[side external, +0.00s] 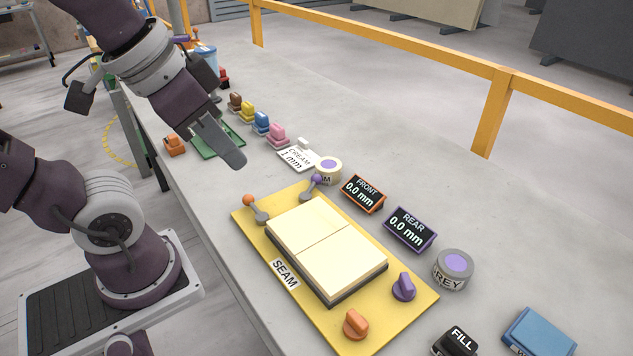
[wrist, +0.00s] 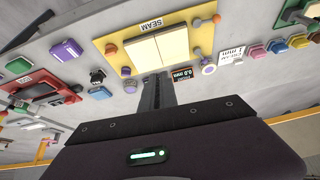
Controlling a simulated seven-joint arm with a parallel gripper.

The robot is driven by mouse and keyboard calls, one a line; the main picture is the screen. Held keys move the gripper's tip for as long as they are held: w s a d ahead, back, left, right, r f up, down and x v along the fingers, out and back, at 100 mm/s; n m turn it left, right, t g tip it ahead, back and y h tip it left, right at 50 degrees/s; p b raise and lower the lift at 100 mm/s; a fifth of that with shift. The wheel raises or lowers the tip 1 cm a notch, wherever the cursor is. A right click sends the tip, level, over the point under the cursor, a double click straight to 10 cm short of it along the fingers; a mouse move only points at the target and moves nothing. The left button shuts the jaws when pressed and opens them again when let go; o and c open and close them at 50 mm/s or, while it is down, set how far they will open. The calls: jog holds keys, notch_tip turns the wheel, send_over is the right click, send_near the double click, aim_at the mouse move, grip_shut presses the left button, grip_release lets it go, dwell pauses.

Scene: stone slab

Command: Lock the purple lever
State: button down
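The purple lever (side external: 315,182) is a grey arm with a purple ball end, at the far right corner of the yellow plate (side external: 245,219). In the side view its ball points up and away from the cream slabs (side external: 325,243). It also shows small in the wrist view (wrist: 199,54), close to a tape roll. An orange-tipped lever (side external: 256,210) sits at the far left corner. My gripper (side external: 236,160) hangs above the bench, left of and higher than the purple lever, touching nothing. In the wrist view its dark fingers (wrist: 152,92) appear together and empty.
A purple knob (side external: 403,287) and an orange knob (side external: 355,324) stand on the plate's near end. FRONT (side external: 363,194) and REAR (side external: 409,229) displays, both reading 0.0 mm, and a cream roll (side external: 328,170) stand beside the plate. Several coloured blocks line the bench behind.

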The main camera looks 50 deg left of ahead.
jog(key=w+a+m+g+y, duration=0.1)
jog(key=w+a+m+g, duration=0.15)
jog(key=w, duration=0.85)
jog(key=w+a+m+g, duration=0.2)
jog(key=w+m, duration=0.1)
jog(key=w, duration=0.7)
jog(key=w+a+f+m+g+y, duration=0.1)
jog(key=w+a+f+m, duration=0.1)
jog(key=w+f, duration=0.4)
jog(key=w+a+f+m+g, duration=0.1)
jog(key=w+a+f+m, duration=0.1)
jog(key=w+f, duration=0.4)
notch_tip(320, 180, down, 3)
jog(key=shift+a+f+m+g+y, duration=0.15)
jog(key=shift+m+g+y, duration=0.25)
jog(key=shift+m, duration=0.15)
